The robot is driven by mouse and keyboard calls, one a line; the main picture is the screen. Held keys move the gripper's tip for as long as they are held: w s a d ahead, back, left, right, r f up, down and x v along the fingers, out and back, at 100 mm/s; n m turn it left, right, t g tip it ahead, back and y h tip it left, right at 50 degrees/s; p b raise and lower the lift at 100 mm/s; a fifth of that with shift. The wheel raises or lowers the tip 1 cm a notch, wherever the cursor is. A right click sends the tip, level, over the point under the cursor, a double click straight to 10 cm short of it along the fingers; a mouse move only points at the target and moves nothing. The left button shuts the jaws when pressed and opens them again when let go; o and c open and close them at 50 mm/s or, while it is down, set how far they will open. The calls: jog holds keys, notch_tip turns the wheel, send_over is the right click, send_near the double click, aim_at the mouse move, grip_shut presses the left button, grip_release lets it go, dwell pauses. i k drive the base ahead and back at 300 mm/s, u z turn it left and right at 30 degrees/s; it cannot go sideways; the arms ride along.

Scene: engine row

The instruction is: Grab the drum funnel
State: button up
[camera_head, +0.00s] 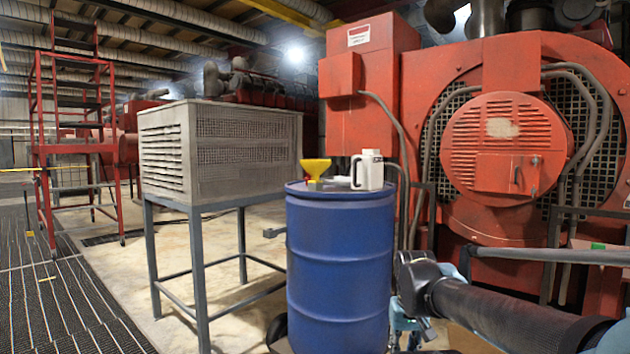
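The yellow drum funnel (315,168) stands upright on top of the blue drum (340,265), near the left side of its lid. Its wide mouth faces up. A white jug (367,170) stands on the same lid to the right of the funnel, apart from it. My dark arm comes in from the lower right, with light blue parts low beside the drum. I cannot make out any gripper fingers, and nothing of mine touches the funnel.
A grey louvred cabinet on legs (219,152) stands left of the drum. A large red engine housing (500,130) and red box (368,75) stand behind and right. A red ladder stand (48,150) is far left. Bare floor shows beneath the cabinet.

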aim_at(315, 167)
jog(key=u, duration=0.2)
jog(key=i, duration=1.15)
jog(key=z, duration=0.45)
